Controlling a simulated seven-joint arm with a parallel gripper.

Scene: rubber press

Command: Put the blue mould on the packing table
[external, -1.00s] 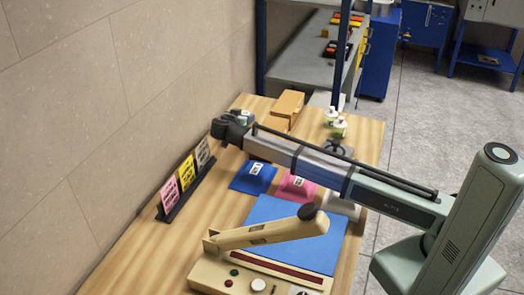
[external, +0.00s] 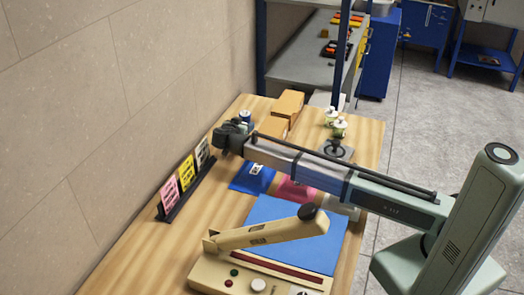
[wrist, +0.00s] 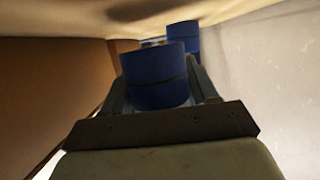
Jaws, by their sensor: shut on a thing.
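My gripper (external: 228,142) is over the left part of the wooden table, close to the upright cards. In the wrist view its fingers (wrist: 158,84) are shut on a blue cylindrical thing (wrist: 155,66). I cannot tell for sure that this is the blue mould; the held piece is hidden or too small in the external view. A second blue cylinder (wrist: 184,38) shows just behind it in the wrist view. A blue can-like thing (external: 245,117) stands behind my gripper in the external view. The packing table cannot be singled out by any label.
The wooden table (external: 135,254) holds a card stand (external: 183,187), brown boxes (external: 288,104), small bottles (external: 339,127), a blue labelled piece (external: 251,179), a pink piece (external: 297,191) and a cream press (external: 258,235) with a blue mat (external: 305,245). A wall (external: 100,110) borders the left.

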